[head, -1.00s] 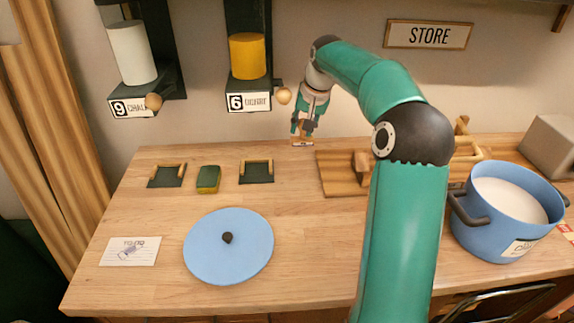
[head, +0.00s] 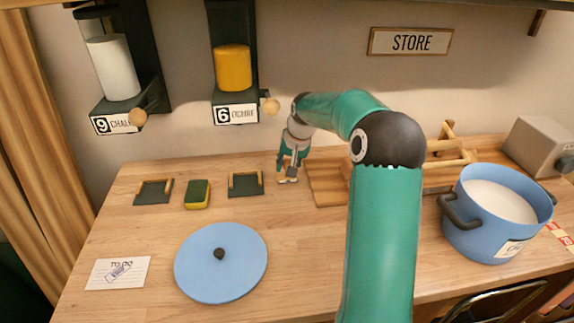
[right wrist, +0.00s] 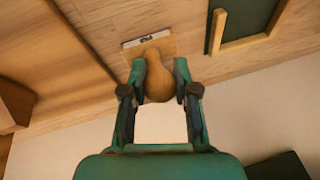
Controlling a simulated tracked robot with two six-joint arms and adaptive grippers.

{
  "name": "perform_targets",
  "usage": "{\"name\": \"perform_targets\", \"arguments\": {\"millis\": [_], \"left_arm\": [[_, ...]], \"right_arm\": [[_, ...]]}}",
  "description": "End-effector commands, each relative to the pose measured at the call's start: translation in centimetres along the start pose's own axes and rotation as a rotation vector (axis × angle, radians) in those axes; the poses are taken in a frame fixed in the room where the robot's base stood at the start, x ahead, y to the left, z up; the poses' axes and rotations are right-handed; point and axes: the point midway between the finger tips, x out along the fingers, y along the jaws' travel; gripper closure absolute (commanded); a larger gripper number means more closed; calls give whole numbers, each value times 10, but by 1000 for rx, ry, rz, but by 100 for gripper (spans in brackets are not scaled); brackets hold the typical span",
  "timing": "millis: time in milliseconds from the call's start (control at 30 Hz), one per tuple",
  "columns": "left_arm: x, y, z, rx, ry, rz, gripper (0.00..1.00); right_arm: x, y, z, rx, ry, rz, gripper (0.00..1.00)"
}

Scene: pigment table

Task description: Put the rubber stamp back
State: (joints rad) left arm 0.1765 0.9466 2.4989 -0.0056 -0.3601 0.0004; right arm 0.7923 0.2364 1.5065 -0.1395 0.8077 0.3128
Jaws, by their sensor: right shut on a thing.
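The rubber stamp (right wrist: 158,75) has a rounded wooden handle and a flat wooden base with a small white label. My right gripper (head: 289,172) is shut on its handle, with one finger on each side in the right wrist view (right wrist: 160,85). In the head view the stamp (head: 288,181) is low at the back of the table, between a dark wood-edged pad (head: 246,184) and a wooden stand (head: 324,184). I cannot tell whether its base touches the table. My left gripper is not in view.
A second dark pad (head: 153,192) and a green-yellow sponge (head: 197,194) lie to the left. A blue lid (head: 221,262) and a note card (head: 118,272) lie in front. A blue pot (head: 490,238) stands right. Dispensers with knobs (head: 270,106) hang above the back.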

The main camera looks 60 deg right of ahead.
Motion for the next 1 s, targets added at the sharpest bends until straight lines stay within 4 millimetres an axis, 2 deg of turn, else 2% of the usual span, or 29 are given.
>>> {"name": "perform_targets", "arguments": {"millis": [267,300,400,433,800,1000], "left_arm": [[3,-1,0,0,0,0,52],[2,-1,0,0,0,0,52],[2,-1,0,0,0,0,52],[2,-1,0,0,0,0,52],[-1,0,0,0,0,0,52],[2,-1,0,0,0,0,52]], "right_arm": [[3,0,1,-1,0,0,93],[2,0,0,-1,0,0,64],[1,0,1,0,0,0,47],[1,1,1,0,0,0,46],[-3,0,0,1,1,0,46],[-27,0,-1,0,4,-1,46]]}}
